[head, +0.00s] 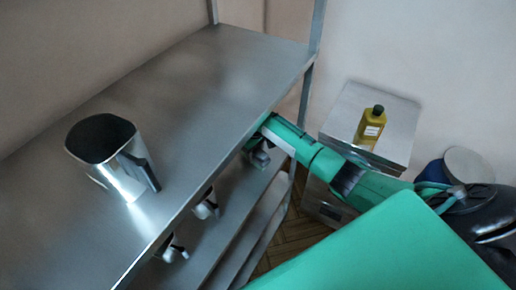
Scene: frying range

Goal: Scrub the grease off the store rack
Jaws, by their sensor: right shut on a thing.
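The store rack (225,60) is grey metal, with a wide top shelf and several lower shelves along its right side. The top shelf has a dull sheen, and I cannot make out clear grease patches. My right arm reaches in from the right, and my right gripper (259,155) is at the rack's edge, just below the top shelf. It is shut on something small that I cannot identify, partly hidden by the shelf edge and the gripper. My left gripper is not in view.
A shiny metal jug (122,175) with a dark handle stands on the top shelf. Smaller metal vessels (204,207) show on the shelf below, partly covered. A yellow bottle (371,128) stands on a metal cabinet (345,100) at right. The far top shelf is clear.

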